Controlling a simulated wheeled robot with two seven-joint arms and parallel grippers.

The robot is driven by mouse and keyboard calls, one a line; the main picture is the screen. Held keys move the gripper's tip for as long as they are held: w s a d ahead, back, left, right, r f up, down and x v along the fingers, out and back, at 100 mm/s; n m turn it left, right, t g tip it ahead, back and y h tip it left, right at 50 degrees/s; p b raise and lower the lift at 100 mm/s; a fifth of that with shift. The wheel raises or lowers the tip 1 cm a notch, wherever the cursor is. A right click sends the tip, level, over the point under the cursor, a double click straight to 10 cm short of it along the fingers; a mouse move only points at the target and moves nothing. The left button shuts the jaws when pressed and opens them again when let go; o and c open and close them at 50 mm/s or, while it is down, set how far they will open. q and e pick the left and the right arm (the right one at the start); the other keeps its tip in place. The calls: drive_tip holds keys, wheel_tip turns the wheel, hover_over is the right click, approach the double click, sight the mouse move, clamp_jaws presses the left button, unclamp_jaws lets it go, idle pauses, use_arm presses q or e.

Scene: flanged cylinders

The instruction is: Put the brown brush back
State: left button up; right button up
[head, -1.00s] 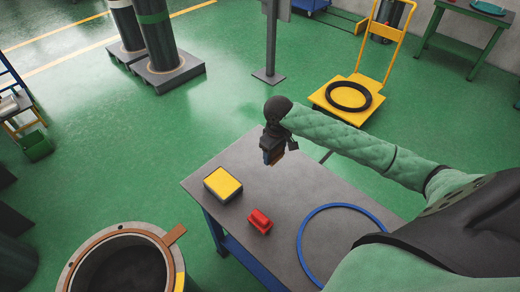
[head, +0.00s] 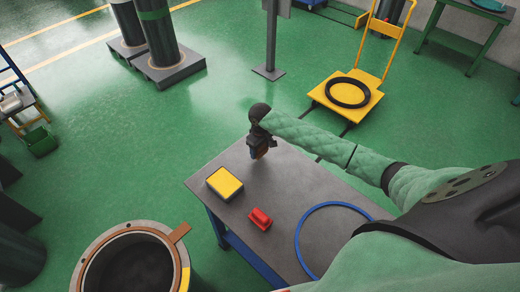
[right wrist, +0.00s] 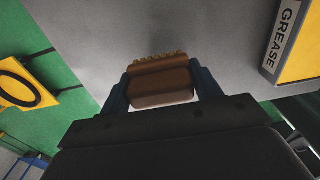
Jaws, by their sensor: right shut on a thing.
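The brown brush (right wrist: 160,82) is between the blue fingers of my right gripper (right wrist: 160,90) in the right wrist view, its bristle edge pointing away from the gripper towards the grey table top. In the head view my right gripper (head: 259,150) is over the far part of the table (head: 285,185), beyond and right of the yellow grease box (head: 224,183). The gripper is shut on the brush. Most of the brush is hidden there, and I cannot tell whether it touches the table. My left gripper is not in view.
A red block-like object (head: 260,218) and a blue ring (head: 300,238) lie nearer on the table. The grease box also shows in the right wrist view (right wrist: 302,45). A flanged cylinder (head: 88,262) stands left of the table. Bare table top lies between these things.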

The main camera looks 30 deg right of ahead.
drive_tip(key=shift+f, duration=0.95)
drive_tip(key=o, duration=1.2)
drive_tip(key=shift+f, duration=0.1)
